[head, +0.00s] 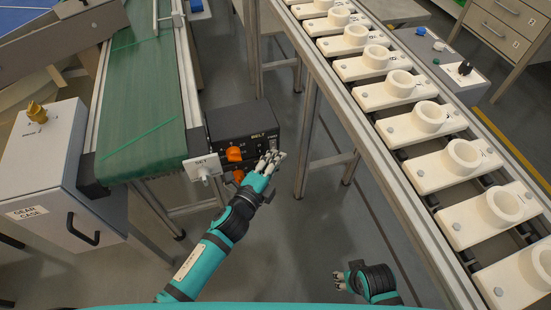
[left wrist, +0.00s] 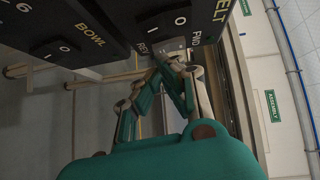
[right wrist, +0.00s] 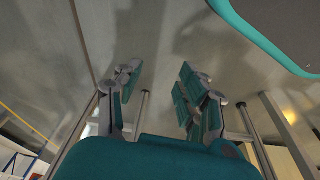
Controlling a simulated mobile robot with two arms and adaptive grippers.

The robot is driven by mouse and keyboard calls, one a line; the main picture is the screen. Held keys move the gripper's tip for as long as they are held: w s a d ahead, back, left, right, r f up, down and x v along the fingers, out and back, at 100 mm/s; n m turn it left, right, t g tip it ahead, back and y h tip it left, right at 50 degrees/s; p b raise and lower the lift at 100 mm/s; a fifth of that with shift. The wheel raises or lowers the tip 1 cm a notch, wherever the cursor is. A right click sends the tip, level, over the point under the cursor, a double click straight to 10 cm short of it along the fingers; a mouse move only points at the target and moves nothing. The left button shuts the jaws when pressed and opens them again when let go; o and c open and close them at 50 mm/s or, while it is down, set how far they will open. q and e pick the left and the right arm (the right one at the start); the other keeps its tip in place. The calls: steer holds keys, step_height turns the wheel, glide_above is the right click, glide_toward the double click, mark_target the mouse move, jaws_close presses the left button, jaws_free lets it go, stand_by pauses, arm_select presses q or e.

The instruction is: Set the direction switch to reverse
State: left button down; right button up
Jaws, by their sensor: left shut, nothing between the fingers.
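The direction switch's metal plate (left wrist: 173,45) shows in the left wrist view between the REV and FWD labels on the black BELT control box (left wrist: 135,15). Its lever is hidden at my fingertips, so I cannot tell its position. In the head view the BELT box (head: 225,122) stands beside the green conveyor, with orange knobs (head: 234,154) on it. My left gripper (head: 272,158) is shut and empty, its tips at the box's right side by the switch. It also shows in the left wrist view (left wrist: 170,62). My right gripper (head: 338,280) is open and empty, low over the floor, away from the box.
The green conveyor (head: 145,100) runs along the left, with a white SET plate (head: 203,167) at its near end. A grey gear case (head: 45,160) stands at far left. A rack of white ring fixtures (head: 433,118) runs along the right. The floor between is clear.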

arm_select(q)
steer(key=shift+w+a+f+b, duration=0.1)
steer(key=shift+w+b, duration=0.15)
steer(key=shift+b, duration=0.45)
arm_select(e)
steer(key=r, duration=0.5)
steer(key=shift+w+d+r, duration=0.1)
steer(key=shift+w+r, duration=0.05)
steer(key=shift+w, duration=0.15)
arm_select(q)
steer(key=shift+s, duration=0.1)
steer(key=f+v, duration=0.1)
steer(key=v, duration=1)
steer(key=shift+s+a+r, duration=0.25)
steer(key=shift+s+r, duration=0.1)
